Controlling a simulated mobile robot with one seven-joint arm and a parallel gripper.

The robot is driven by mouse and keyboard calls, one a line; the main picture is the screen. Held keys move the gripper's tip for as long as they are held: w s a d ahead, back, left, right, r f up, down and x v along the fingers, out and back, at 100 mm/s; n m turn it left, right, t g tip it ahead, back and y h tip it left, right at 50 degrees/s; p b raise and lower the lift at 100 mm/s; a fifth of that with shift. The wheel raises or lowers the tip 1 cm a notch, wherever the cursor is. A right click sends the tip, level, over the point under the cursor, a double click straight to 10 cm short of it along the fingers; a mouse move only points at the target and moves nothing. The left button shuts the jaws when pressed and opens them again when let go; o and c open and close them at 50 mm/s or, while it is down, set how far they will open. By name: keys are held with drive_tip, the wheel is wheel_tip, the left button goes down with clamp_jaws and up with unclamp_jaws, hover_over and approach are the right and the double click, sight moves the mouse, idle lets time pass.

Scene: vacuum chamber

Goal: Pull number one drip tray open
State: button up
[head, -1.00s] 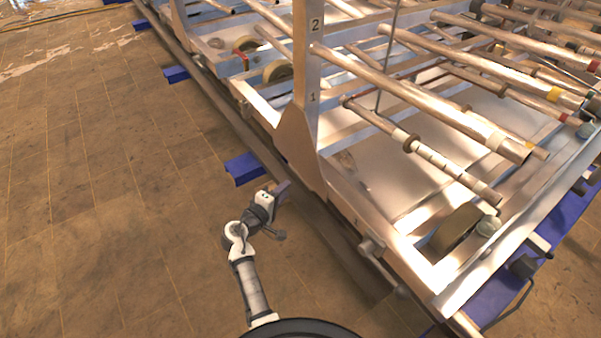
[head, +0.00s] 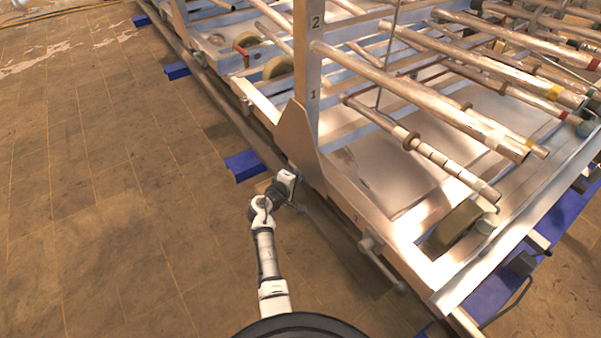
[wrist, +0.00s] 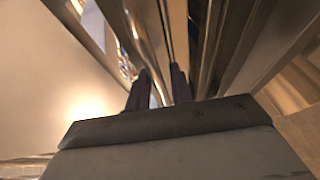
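A large metal rack (head: 360,200) fills the right of the head view. I cannot tell for certain which part is the number one drip tray; a flat pale panel (head: 375,180) lies inside the rack beside the "1". My gripper (head: 298,194) is close to the rack's lower left side, by the foot of the post. In the wrist view my gripper's two dark fingers (wrist: 159,88) stand apart, with shiny metal beyond the gap. Nothing is clearly held, and contact with the rack cannot be told.
Blue blocks (head: 246,165) stick out along the rack's lower left edge. Long metal tubes (head: 420,100) lie across the rack. A knob with a rod (head: 375,246) projects from its near side. The brown tiled floor (head: 110,200) to the left is clear.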

clamp_jaws()
drive_tip(key=shift+a, duration=0.1)
drive_tip(key=s+a+b, duration=0.1)
drive_tip(key=s+a, duration=0.7)
drive_tip(key=a, duration=0.4)
drive_tip(key=s+a+b, duration=0.1)
drive_tip(key=s+a, duration=0.7)
drive_tip(key=a, duration=0.4)
drive_tip(key=shift+b, duration=0.3)
drive_tip(key=shift+o, duration=1.5)
unclamp_jaws()
drive_tip(key=shift+d, duration=0.1)
drive_tip(key=b+v, duration=0.1)
drive_tip(key=v, duration=1.3)
